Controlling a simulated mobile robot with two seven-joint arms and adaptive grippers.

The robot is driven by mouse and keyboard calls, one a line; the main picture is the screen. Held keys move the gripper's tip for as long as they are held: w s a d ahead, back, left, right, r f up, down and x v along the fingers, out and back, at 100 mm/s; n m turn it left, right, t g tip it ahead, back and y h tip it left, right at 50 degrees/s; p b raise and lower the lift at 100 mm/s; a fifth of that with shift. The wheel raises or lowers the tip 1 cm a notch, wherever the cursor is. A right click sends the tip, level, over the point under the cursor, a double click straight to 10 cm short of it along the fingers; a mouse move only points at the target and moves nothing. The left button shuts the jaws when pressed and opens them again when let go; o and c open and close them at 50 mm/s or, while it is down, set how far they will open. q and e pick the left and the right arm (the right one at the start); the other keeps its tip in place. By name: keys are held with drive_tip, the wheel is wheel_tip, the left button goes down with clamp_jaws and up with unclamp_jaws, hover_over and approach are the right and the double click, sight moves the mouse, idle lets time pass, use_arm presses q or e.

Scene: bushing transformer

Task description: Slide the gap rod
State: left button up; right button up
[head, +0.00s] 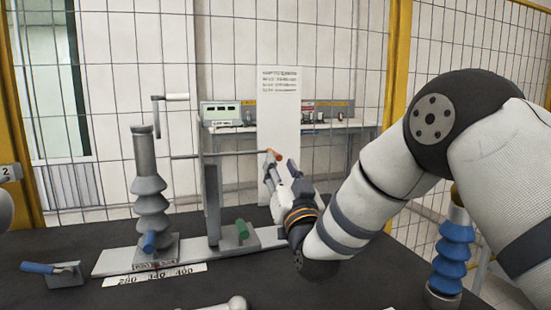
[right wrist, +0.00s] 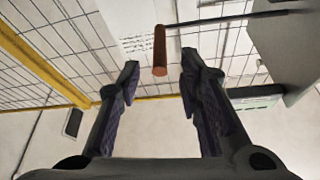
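The gap rod (head: 232,154) is a thin dark horizontal rod passing through the top of a grey upright plate (head: 212,195). An orange-brown handle (head: 272,154) is at its right end. My right gripper (head: 270,172) is close to the handle in the head view. In the right wrist view my right gripper (right wrist: 160,75) is open and empty. The handle (right wrist: 160,50) shows there between and just beyond the fingertips, with no visible contact. The rod (right wrist: 215,20) runs from it to the upper right. My left gripper is not in view.
A grey ribbed bushing (head: 151,195) with a crank (head: 170,98) stands left of the plate on a white base (head: 115,260). A blue-handled block (head: 62,272) lies at left. A blue ribbed insulator (head: 452,255) stands at right. A wire fence is behind the dark table (head: 270,285).

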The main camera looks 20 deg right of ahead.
sight(277, 157)
drive_tip(key=x, duration=0.3)
drive_tip(key=shift+w+f, duration=0.15)
drive_tip(key=shift+w+r, duration=0.4)
drive_tip(key=shift+w, duration=0.1)
clamp_jaws()
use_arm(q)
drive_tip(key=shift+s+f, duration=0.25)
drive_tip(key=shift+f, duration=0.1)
